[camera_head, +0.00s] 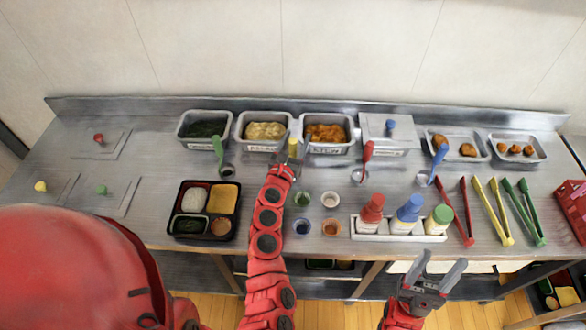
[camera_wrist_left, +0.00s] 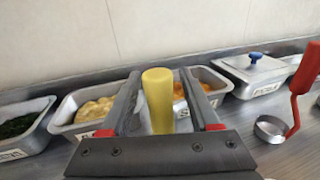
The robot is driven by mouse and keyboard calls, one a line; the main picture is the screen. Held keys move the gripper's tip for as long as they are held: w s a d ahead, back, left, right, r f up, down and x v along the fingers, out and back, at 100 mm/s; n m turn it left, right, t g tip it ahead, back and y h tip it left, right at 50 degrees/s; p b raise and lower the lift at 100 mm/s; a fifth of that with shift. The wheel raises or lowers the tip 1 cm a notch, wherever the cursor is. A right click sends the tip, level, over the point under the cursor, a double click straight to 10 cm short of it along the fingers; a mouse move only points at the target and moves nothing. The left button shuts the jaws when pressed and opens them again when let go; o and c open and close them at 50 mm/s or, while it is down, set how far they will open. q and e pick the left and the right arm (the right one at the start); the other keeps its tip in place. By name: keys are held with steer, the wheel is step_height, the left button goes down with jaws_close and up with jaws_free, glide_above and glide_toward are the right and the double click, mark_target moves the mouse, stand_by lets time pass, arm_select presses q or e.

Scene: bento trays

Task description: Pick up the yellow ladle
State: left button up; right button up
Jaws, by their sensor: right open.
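The yellow ladle's upright handle (camera_head: 292,147) stands at the far end of my left arm in the head view, in front of the gap between two food pans. In the left wrist view the yellow handle (camera_wrist_left: 158,100) rises between the two fingers of my left gripper (camera_wrist_left: 158,92). The fingers look apart, with a narrow gap beside the handle. The ladle's bowl is hidden. My left gripper (camera_head: 285,160) is just in front of the handle in the head view. My right gripper (camera_head: 428,268) is open and empty, in front of the counter's front edge.
A green ladle (camera_head: 218,152) stands left, a red ladle (camera_head: 366,158) and a blue ladle (camera_head: 437,163) right. Food pans (camera_head: 262,145) line the back. A bento tray (camera_head: 180,234), small cups (camera_head: 330,200), a bottle rack (camera_head: 436,238) and tongs (camera_head: 500,212) occupy the front.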

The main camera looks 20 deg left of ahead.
arm_select(q)
jaws_close()
stand_by(1.2)
